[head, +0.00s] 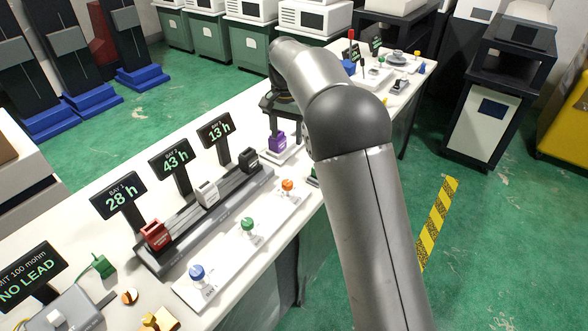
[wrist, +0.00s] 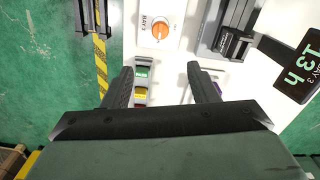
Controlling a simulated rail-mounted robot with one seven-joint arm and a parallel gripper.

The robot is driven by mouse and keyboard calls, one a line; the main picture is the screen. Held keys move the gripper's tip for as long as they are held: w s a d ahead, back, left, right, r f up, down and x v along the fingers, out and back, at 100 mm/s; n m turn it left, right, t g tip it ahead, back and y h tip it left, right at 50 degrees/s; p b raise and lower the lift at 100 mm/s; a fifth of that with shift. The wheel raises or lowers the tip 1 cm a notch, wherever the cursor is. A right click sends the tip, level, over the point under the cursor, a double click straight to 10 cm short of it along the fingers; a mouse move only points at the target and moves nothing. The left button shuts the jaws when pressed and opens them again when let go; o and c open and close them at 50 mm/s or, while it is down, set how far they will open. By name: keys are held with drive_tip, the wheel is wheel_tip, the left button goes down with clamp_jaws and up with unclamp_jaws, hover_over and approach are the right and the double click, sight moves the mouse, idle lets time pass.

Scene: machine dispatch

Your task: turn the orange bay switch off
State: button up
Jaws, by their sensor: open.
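The orange bay switch (head: 288,185) is a round knob on a white panel at the front edge of the bench in the head view. In the wrist view the orange knob (wrist: 161,30) sits near the top centre beside the label "BAY 3", with a pale mark across its face. My gripper (wrist: 160,68) is open and empty in the wrist view. Its two dark fingers are apart, and the knob shows beyond their tips, not between them. In the head view my arm partly hides the gripper, which hangs over the bench behind the knob.
Green (head: 249,224) and blue (head: 197,272) switches share the panel row. Behind stand the bay blocks and displays, including "13 h" (head: 215,130). Green, yellow and red pieces (wrist: 141,88) show between the fingers.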

sight(287, 182)
wheel_tip(287, 182, down, 17)
drive_tip(key=p, duration=0.2)
drive_tip(key=shift+s+f+p, duration=0.1)
drive_tip(key=shift+p, duration=0.2)
drive_tip(key=c, duration=1)
